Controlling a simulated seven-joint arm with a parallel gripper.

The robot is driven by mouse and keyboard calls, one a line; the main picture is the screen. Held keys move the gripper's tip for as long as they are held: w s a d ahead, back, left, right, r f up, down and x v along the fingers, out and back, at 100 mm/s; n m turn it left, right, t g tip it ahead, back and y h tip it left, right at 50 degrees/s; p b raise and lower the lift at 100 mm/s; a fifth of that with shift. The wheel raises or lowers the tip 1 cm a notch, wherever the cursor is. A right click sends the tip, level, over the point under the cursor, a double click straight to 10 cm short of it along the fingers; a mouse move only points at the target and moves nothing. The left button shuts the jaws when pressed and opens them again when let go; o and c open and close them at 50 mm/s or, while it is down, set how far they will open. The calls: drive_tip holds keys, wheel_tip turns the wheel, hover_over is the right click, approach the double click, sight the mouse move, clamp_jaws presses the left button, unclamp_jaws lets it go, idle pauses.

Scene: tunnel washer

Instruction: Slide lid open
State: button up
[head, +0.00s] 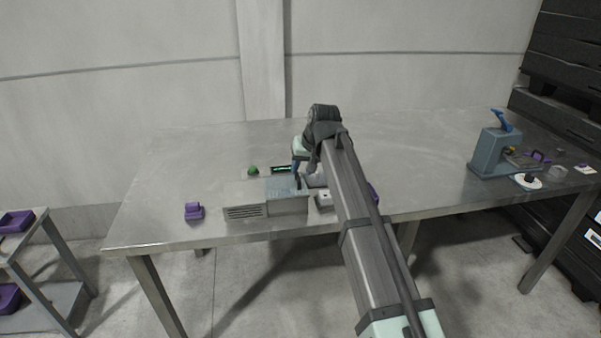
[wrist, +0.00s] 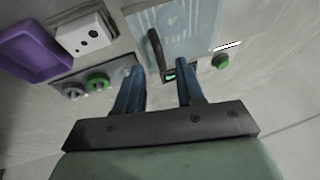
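The tunnel washer (head: 245,203) is a low grey box with a vented front, near the table's front edge. Its pale blue, see-through lid (head: 284,188) lies on the right part of its top; in the wrist view the lid (wrist: 195,22) fills the top middle. A dark bar handle (wrist: 156,48) stands on the lid. My gripper (wrist: 160,68) is open, with two blue fingers. The handle's near end appears between the fingertips in the picture; I cannot tell whether they touch it. In the head view my gripper (head: 297,178) is above the washer, partly hidden by my arm.
Green knobs (wrist: 97,81) and a small lit display (head: 281,169) are close by. A white box with dark holes (wrist: 88,36) and a purple tray (wrist: 40,50) stand beside the washer. A grey-blue press (head: 494,152) stands far right.

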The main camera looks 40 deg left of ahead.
drive_tip(key=shift+x, duration=1.45)
drive_tip(key=shift+c, duration=0.3)
clamp_jaws()
